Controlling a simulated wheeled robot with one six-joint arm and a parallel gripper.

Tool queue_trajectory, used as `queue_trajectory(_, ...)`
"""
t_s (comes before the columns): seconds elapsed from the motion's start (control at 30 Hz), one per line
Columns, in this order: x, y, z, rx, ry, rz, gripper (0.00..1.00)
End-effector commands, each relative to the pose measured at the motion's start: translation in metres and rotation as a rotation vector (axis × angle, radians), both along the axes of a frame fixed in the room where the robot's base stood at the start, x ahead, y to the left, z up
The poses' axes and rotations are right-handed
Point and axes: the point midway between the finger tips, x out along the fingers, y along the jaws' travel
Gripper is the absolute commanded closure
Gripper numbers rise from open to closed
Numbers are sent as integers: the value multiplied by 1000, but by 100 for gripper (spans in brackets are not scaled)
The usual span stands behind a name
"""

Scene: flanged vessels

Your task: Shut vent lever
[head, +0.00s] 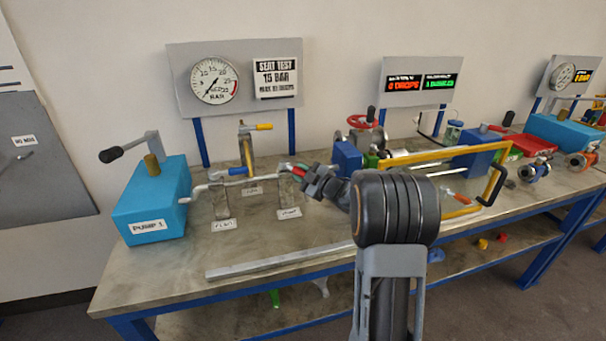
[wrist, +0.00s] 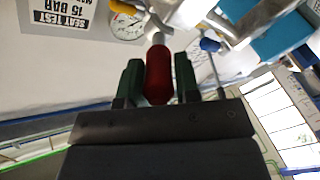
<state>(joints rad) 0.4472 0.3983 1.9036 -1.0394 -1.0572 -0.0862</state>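A lever with a red grip (wrist: 159,75) shows in the wrist view, between the two green fingers of my gripper (wrist: 159,82). The fingers lie close along both sides of the grip and appear to press on it. In the head view my gripper (head: 296,171) is at the right end of the small pipe rig, beside the right grey stand (head: 290,196). Its fingers and wrist hide most of the red grip there. The small label (head: 289,213) before that stand is too small to read surely.
A blue-handled lever (head: 237,171) and a yellow-handled lever (head: 264,127) are close to the left. The blue pump box (head: 152,205) is at far left. A yellow frame (head: 420,153) is at right. A grey bar (head: 280,261) lies along the bench front. A gauge (head: 214,80) hangs behind.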

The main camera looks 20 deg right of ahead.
Motion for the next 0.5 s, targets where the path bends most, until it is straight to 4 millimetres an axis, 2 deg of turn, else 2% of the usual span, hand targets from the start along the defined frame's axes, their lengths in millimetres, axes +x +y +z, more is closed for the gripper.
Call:
queue_trajectory(0.03,0,0,0,0,0,0,65)
queue_trajectory(0.2,0,-2,0,-1,0,-3,48)
queue_trajectory(0.5,-3,-3,0,-2,-1,-4,48)
